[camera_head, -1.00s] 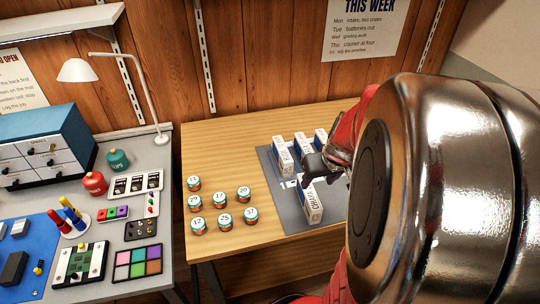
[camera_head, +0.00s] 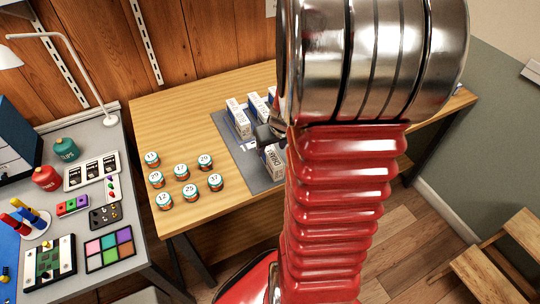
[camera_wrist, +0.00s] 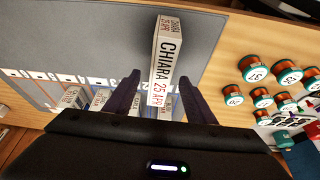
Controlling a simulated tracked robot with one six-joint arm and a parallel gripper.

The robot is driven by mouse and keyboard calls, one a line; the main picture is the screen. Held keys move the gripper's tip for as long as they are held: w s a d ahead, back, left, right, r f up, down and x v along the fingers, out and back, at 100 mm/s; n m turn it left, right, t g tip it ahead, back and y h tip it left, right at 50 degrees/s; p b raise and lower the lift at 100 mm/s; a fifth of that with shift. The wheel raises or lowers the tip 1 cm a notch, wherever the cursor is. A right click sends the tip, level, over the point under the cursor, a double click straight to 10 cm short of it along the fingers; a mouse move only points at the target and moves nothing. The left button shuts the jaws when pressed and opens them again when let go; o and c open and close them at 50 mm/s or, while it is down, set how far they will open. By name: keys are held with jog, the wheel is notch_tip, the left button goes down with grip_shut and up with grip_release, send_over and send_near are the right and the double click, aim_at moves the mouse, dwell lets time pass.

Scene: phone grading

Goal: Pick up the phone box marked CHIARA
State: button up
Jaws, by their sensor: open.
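The CHIARA box (camera_head: 274,162) is a white carton with dark lettering, standing on the grey mat. Its label reads CHIARA 25 APR in the wrist view (camera_wrist: 165,58). My gripper (camera_wrist: 160,77) is open, with one dark finger on each side of the near end of the box in that view. I cannot tell whether either finger touches it. In the head view my gripper (camera_head: 268,134) is just above and behind the box, and my arm hides part of both.
Several similar boxes (camera_head: 238,118) stand farther back on the mat (camera_head: 262,183). Several numbered jars (camera_head: 181,172) stand on the wooden table (camera_head: 140,110) to the left. A grey bench with parts and tools is farther left. Part of the mat is clear.

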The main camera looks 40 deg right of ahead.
aim_at(271, 150)
jog(key=shift+x, duration=2.6)
jog(key=shift+s, duration=0.1)
grip_shut()
